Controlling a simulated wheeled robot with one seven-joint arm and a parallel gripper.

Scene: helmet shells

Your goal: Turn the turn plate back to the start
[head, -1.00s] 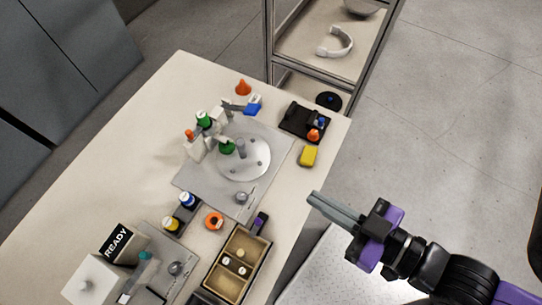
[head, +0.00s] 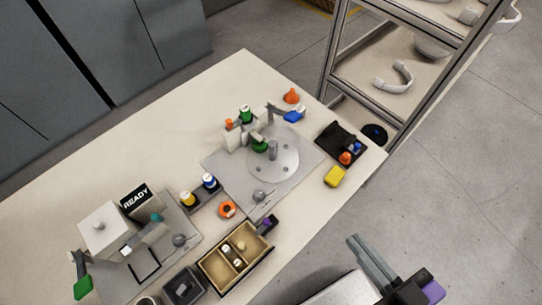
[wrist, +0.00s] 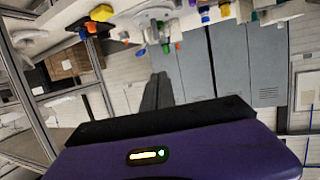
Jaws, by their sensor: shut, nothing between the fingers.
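The turn plate (head: 290,160) is a round, pale grey disc with dark holes and an upright grey post (head: 272,150). It sits on a square grey base plate (head: 222,172) on the table. A green-topped part (head: 258,144) stands at its left edge. My gripper (head: 354,240) is off the table's front edge, at lower right in the head view, well apart from the turn plate. Its long grey fingers are together and empty.
A black tray (head: 328,136), a yellow block (head: 335,177) and an orange cone (head: 291,96) lie around the base plate. A compartment box (head: 215,276), an orange ring (head: 227,210) and a READY sign (head: 136,203) are nearer. A shelf rack (head: 331,62) stands behind the table.

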